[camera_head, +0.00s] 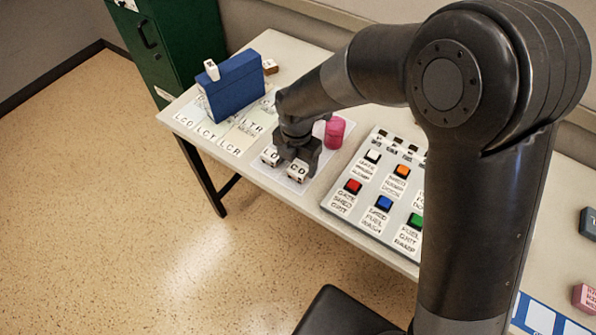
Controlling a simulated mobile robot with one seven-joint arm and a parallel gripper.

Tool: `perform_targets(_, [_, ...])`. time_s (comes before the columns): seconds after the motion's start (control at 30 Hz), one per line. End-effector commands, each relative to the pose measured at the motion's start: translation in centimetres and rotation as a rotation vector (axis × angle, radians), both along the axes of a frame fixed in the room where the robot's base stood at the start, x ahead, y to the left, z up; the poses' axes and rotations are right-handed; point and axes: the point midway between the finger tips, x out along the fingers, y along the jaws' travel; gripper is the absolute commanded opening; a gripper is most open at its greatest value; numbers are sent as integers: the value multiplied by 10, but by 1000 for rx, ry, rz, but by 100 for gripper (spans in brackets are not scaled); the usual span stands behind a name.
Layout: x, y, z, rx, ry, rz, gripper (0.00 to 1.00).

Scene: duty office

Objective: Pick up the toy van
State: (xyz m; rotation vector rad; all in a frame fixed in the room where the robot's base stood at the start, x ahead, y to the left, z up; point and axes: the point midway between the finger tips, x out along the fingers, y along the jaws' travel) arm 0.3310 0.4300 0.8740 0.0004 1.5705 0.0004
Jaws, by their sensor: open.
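I cannot make out a toy van for certain; my arm covers part of the table. My gripper (295,160) is open, pointing down at the table's front edge, just behind two white lettered blocks. The left block (270,156) and the right block (298,171) sit on a pale sheet. The fingertips are partly hidden, and whether anything is between them cannot be told. A pink rounded object (335,131) stands just right of my gripper.
A blue box-like object (234,86) stands behind left among lettered cards. A panel with several coloured buttons (378,212) lies to the right. A dark object (588,223) and a pink block (584,297) are at the right edge. A green cabinet (172,38) stands beyond the table.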

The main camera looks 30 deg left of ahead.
Motion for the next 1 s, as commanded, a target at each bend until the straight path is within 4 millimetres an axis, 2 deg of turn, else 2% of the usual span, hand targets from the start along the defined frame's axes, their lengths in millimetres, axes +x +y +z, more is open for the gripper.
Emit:
perform_targets(0.1, [3, 0, -20, -4, 2, 1, 73])
perform_targets(0.23, [4, 0, -36, -3, 2, 2, 73])
perform_targets(0.53, [4, 0, -41, 0, 0, 0, 73])
perform_targets(1.0, [4, 0, -41, 0, 0, 0, 35])
